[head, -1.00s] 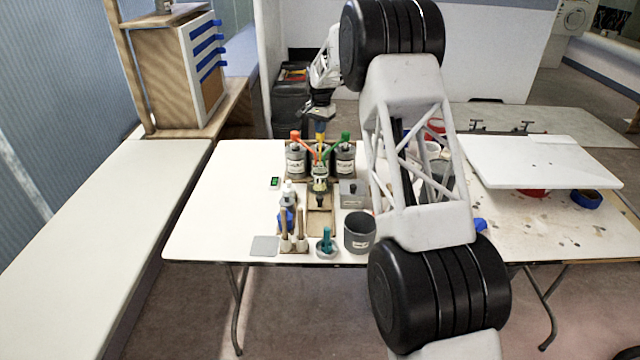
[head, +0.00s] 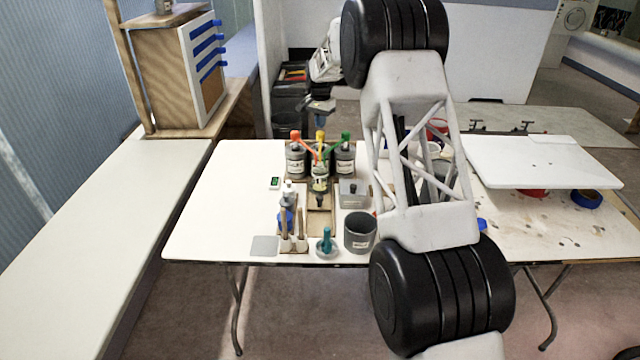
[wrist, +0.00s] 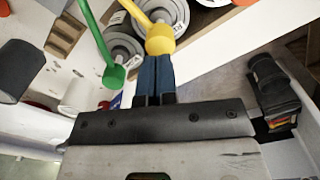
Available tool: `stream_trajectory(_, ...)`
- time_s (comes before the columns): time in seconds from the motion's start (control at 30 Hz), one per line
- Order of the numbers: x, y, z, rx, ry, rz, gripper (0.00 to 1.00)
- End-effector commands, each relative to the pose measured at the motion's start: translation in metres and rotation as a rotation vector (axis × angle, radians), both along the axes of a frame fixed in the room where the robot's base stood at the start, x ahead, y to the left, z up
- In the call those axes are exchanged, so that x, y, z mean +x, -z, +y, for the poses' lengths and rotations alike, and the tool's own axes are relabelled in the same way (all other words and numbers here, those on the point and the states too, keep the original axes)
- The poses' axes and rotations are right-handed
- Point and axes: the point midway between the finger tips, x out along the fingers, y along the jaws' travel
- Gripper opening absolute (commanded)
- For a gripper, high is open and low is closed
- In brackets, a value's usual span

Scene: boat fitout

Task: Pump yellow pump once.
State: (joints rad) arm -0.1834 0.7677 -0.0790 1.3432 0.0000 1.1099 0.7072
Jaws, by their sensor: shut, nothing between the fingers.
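The yellow pump (head: 320,137) stands at the back of the white table between a red-orange pump (head: 295,136) and a green pump (head: 345,137). Its yellow head and spout (wrist: 160,41) show large in the wrist view. My gripper (head: 318,105) is above and behind the yellow pump in the head view. In the wrist view my gripper's blue fingers (wrist: 154,62) are together and empty, their tips lined up with the yellow head. Whether they touch it, I cannot tell. The green pump head (wrist: 114,76) is left of the fingers.
Grey bottles stand under the pumps. A grey cup (head: 360,232), a brush holder (head: 293,245) and a teal-handled tool (head: 326,243) are at the table's front. The table's left part is clear. A dark bin with tools (head: 293,80) stands behind the table.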

Motion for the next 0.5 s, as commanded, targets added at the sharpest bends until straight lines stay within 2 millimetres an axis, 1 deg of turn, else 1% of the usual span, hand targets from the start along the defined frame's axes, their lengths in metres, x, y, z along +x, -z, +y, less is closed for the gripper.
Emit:
stream_trajectory(0.27, 0.0001, -0.0004, 0.0, 0.0, 0.0, 0.0, 0.0)
stream_trajectory(0.5, 0.0003, -0.0099, 0.0001, 0.0, 0.0, -0.001, 0.0)
